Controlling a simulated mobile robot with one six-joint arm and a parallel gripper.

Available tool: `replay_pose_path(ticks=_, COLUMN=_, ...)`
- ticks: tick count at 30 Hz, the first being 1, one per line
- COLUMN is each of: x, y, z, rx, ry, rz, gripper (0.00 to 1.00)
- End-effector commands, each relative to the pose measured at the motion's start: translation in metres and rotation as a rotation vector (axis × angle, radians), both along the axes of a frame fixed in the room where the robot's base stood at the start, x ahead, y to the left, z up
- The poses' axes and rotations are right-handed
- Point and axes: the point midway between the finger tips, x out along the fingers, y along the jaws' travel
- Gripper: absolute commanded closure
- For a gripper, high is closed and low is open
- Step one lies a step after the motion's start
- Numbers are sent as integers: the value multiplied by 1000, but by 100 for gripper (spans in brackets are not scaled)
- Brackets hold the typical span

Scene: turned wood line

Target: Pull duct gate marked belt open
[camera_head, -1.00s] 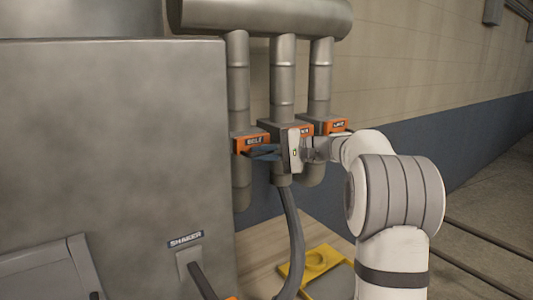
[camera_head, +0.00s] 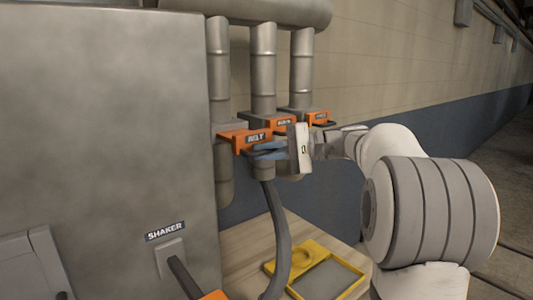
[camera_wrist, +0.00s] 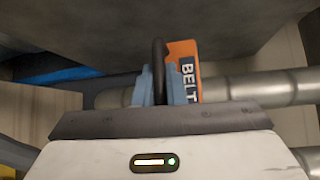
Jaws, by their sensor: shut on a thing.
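The orange belt gate (camera_head: 247,139), marked BELT, sits on the leftmost of the duct pipes in the head view. Its plate stands out from the pipe towards me. My gripper (camera_head: 268,150) is at its front right side, with blue fingers. In the wrist view the gripper (camera_wrist: 160,85) is shut on the dark handle (camera_wrist: 159,60) of the belt gate, and the orange plate with its label (camera_wrist: 186,70) shows just right of the fingers.
Two more orange gates, (camera_head: 283,122) and (camera_head: 318,118), sit on the pipes to the right. A grey cabinet (camera_head: 100,120) with a SHAKER label fills the left. A dark hose (camera_head: 281,235) hangs below the gates, beside a yellow tray (camera_head: 327,260) on a wooden top.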

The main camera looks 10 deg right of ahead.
Motion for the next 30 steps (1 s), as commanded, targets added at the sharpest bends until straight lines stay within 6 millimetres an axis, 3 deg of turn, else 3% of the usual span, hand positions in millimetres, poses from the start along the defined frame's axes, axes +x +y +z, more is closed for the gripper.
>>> replay_pose_path(ticks=4, x=0, y=1, z=-2, rx=-3, ry=4, rz=4, gripper=100)
replay_pose_path(ticks=5, x=0, y=1, z=-2, rx=-3, ry=4, rz=5, gripper=89)
replay_pose_path(ticks=13, x=0, y=4, z=-2, rx=-3, ry=3, rz=11, gripper=68)
replay_pose_path(ticks=22, x=-1, y=-1, z=-1, rx=-2, ry=2, rz=9, gripper=68)
replay_pose_path(ticks=30, x=-11, y=-43, z=4, rx=-3, ry=1, rz=7, gripper=68)
